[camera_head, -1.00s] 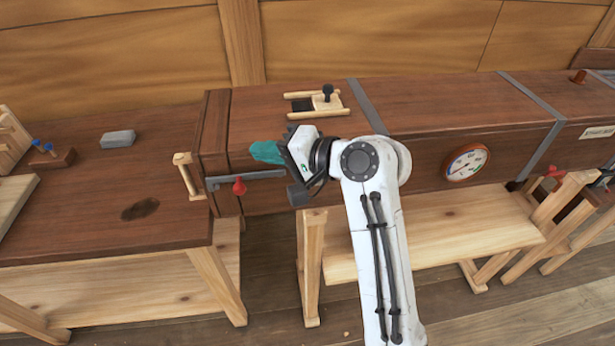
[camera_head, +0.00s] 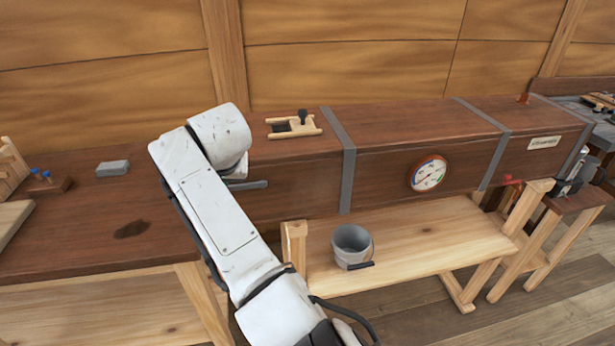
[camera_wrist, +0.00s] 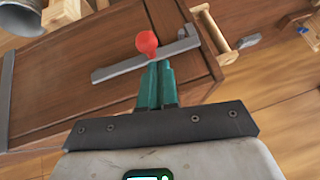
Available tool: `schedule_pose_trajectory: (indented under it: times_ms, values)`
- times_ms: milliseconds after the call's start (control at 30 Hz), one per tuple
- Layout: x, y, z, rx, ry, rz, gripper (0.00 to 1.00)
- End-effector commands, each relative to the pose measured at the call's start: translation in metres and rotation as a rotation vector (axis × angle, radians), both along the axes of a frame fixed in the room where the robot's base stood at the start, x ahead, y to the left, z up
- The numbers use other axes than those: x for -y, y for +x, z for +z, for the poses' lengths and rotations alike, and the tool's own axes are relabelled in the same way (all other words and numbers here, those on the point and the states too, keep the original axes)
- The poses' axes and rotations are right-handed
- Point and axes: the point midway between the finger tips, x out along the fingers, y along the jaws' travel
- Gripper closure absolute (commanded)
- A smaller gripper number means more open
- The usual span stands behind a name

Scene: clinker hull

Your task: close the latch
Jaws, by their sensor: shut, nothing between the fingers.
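The latch is a grey metal bar (camera_wrist: 115,71) with a red knob (camera_wrist: 147,42), on the front of a long brown wooden box (camera_wrist: 75,65). In the wrist view its end by the knob reaches a grey bracket beside a pale wooden handle (camera_wrist: 212,32). My gripper (camera_wrist: 161,66) has its teal fingers together and empty, with the tips just below the knob and overlapping the bar in the picture; I cannot tell whether they touch. In the head view only one end of the bar (camera_head: 250,185) shows; my arm hides the knob, the handle and the gripper.
A grey bucket (camera_head: 352,246) stands on a pale wooden bench (camera_head: 430,235) before the box. A round gauge (camera_head: 428,173) is on the box front, and a wooden slide with a black knob (camera_head: 293,125) is on its top. A grey block (camera_head: 112,168) lies on the left bench.

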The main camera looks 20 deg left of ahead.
Motion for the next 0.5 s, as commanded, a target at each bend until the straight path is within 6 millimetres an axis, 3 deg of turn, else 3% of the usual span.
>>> schedule_pose_trajectory:
  times_ms: [500]
  values:
    - [-0.017,-0.004,-0.015,0.014,-0.024,0.001,1.00]
